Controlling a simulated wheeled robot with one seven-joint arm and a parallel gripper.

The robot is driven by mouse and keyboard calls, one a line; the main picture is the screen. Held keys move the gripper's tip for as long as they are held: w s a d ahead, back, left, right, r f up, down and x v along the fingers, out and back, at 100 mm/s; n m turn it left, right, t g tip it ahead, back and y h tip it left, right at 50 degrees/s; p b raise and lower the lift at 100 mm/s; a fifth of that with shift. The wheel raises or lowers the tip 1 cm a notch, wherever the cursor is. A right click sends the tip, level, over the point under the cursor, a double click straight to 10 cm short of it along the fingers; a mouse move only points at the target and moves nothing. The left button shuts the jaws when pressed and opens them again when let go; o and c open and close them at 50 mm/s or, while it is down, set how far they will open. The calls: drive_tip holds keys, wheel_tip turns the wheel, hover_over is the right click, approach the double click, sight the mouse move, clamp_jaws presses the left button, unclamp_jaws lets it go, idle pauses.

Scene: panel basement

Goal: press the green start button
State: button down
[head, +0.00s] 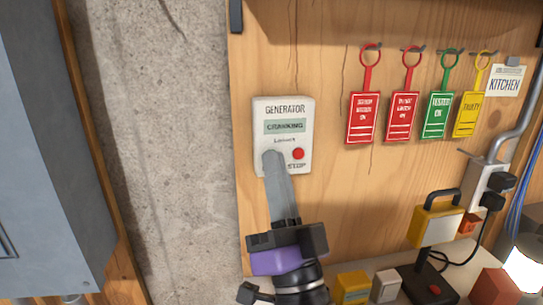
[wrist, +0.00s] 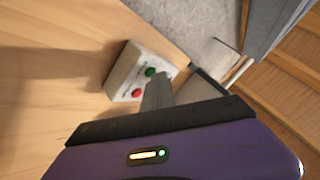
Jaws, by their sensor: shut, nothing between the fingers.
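The white generator box (head: 263,140) is fixed to the wooden panel, and its display (head: 285,126) reads "CRANKING". Its red stop button (head: 298,153) shows at the lower right, and also in the wrist view (wrist: 137,92). The green button (wrist: 151,72) shows in the wrist view, close by my fingertips. In the head view it is hidden behind them. My gripper (head: 272,157) is shut and empty, its tips over the lower left of the box face. I cannot tell whether the tips touch the button.
Two red tags (head: 363,117), a green tag (head: 437,115) and a yellow tag (head: 469,114) hang to the right. Below are a yellow work lamp (head: 436,222), a power outlet (head: 484,185) and a glowing lamp (head: 523,268). A grey cabinet (head: 45,140) stands left.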

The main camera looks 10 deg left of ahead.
idle(0.4)
drive_tip(key=shift+s+d, duration=0.2)
drive_tip(key=shift+s, duration=0.5)
drive_tip(key=shift+p, duration=0.3)
drive_tip(key=shift+s+d+p, duration=0.2)
drive_tip(key=shift+s+d, duration=0.05)
drive_tip(key=shift+s, duration=0.55)
drive_tip(key=shift+s+d+p, duration=0.2)
drive_tip(key=shift+s+p, duration=0.05)
drive_tip(key=shift+s, duration=0.55)
drive_tip(key=shift+s+d+p, duration=0.2)
drive_tip(key=shift+s+d, duration=0.05)
drive_tip(key=shift+s, duration=0.55)
